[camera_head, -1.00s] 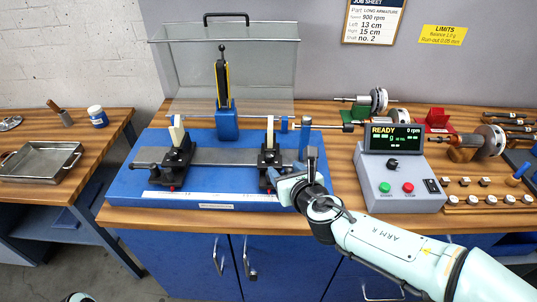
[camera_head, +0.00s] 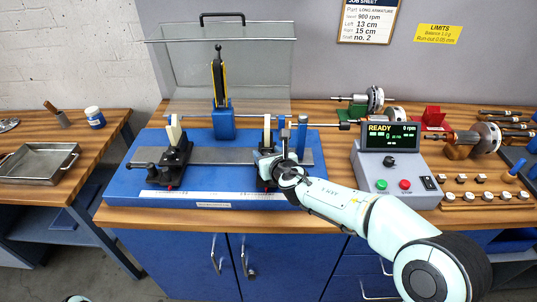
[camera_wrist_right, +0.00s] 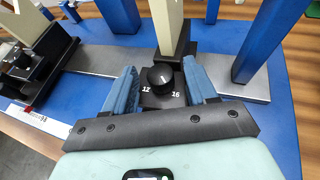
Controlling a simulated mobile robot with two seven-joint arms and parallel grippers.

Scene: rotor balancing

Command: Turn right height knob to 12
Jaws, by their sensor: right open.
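The right height knob (camera_wrist_right: 161,77) is a round black knob with a pale pointer mark, on the black front of the right support. The numbers 12 and 16 show below it, 12 at left and 16 at right. My right gripper (camera_wrist_right: 162,88) is open, with one blue finger on each side of the knob and gaps between. In the head view my right gripper (camera_head: 272,165) is at the right support (camera_head: 267,130) and hides its knob.
The left support (camera_head: 175,155) stands on the same rail (camera_head: 215,156) of the blue balancing machine (camera_head: 135,185). A blue post (camera_head: 302,135) rises close to the right of my right gripper. The control box (camera_head: 400,175) reads READY, 0 rpm.

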